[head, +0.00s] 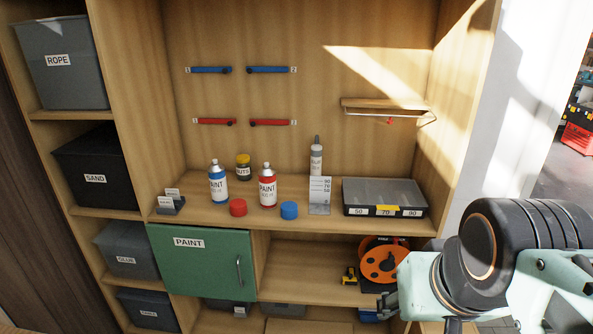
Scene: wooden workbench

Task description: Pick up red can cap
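The red can cap (238,207) sits on the workbench shelf (330,220), near its front edge, between the blue paint can (218,184) and the red paint can (267,187). A blue can cap (289,210) sits to its right, in front of the red can. My gripper (386,303) is at the lower right, below the shelf level and well away from the red cap. Only a small part of it shows beside my arm, and whether its fingers are open or shut cannot be made out.
A dark jar (243,167), a grey bottle (316,160), an upright clear holder (320,196) and a grey case (384,197) share the shelf. A small card stand (171,203) is at its left. A green PAINT door (202,262) and an orange reel (383,264) are below.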

